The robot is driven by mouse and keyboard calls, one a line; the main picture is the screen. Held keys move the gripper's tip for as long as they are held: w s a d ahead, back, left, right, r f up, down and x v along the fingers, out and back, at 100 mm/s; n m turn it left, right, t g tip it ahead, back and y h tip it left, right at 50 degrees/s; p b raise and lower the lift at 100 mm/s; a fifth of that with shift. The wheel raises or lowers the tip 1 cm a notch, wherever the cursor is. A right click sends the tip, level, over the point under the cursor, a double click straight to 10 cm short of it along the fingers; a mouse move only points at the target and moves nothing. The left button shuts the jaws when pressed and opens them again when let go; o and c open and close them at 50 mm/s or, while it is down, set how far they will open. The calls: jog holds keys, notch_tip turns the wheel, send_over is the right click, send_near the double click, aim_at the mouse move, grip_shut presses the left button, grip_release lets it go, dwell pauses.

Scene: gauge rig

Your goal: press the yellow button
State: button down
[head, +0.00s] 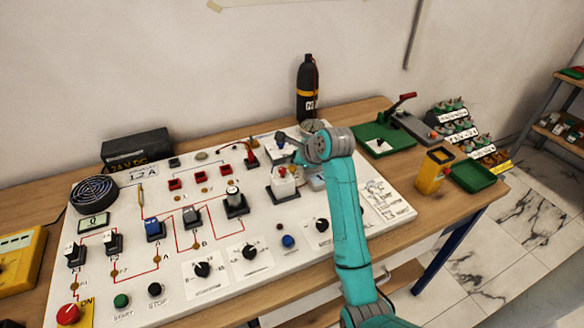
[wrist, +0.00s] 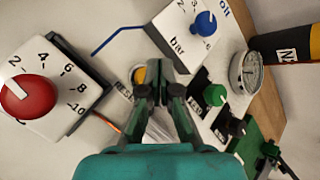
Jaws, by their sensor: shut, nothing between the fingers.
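In the head view my arm hides the button, and the fingers cannot be made out.
Around the button in the wrist view are a red knob (wrist: 28,97), a blue knob (wrist: 205,22), a green button (wrist: 214,95), a black button (wrist: 236,127) and a round gauge (wrist: 245,73). A black bottle (head: 306,85) stands behind the panel. A yellow container (head: 433,172) stands at right.

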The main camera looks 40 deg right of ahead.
aim_at(293, 169)
jog(key=shift+r, duration=2.5)
